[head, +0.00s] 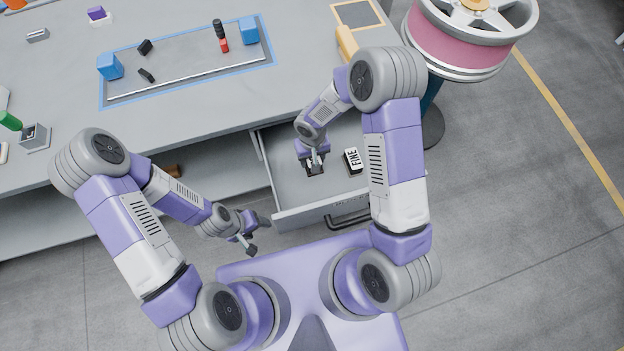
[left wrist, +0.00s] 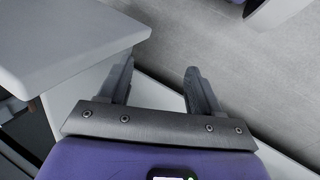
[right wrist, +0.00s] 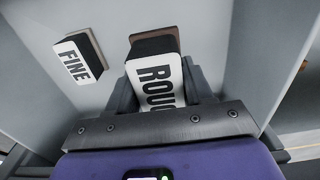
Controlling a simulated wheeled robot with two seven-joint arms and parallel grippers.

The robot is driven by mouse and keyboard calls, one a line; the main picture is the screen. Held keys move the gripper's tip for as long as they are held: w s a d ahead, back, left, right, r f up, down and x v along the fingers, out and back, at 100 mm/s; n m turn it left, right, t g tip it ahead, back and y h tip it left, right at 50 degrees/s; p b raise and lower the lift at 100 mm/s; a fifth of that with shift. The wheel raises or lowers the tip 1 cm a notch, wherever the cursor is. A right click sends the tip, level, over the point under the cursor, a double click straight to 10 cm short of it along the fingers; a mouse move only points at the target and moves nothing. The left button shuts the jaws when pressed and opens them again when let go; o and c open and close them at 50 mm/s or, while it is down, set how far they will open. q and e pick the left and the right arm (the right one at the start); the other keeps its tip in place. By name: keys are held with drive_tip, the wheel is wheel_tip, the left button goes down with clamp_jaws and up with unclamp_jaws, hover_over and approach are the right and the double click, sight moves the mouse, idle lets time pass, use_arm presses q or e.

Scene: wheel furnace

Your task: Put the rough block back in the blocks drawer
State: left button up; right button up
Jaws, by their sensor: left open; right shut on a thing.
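The rough block (right wrist: 157,75), marked ROUGH on a white face, is between the fingers of my right gripper (right wrist: 160,88) in the right wrist view. In the head view my right gripper (head: 314,160) is shut on it, down inside the open blocks drawer (head: 292,215). The fingers and arm partly hide the block. Whether it touches the drawer floor I cannot tell. A fine block (head: 352,160), marked FINE, lies in the drawer to the right of it. My left gripper (head: 258,235) is open and empty, left of the drawer front; its fingers show apart in the left wrist view (left wrist: 160,82).
The workbench (head: 215,115) stands above the drawer, with a blue-edged tray (head: 190,75) holding blue blocks and small parts. A large pink-rimmed wheel (head: 465,45) stands right of the bench. The drawer has bare floor around the blocks. A dark handle (head: 347,221) sticks out in front.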

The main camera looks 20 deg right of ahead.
wheel_tip(320, 180, down, 11)
drive_tip(key=b, duration=0.4)
drive_tip(key=shift+r, duration=0.25)
drive_tip(key=o, duration=0.6)
drive_tip(key=shift+f, duration=0.2)
drive_tip(key=shift+c, duration=0.2)
drive_tip(key=o, duration=0.4)
drive_tip(key=shift+o, duration=0.2)
drive_tip(key=shift+r, duration=0.15)
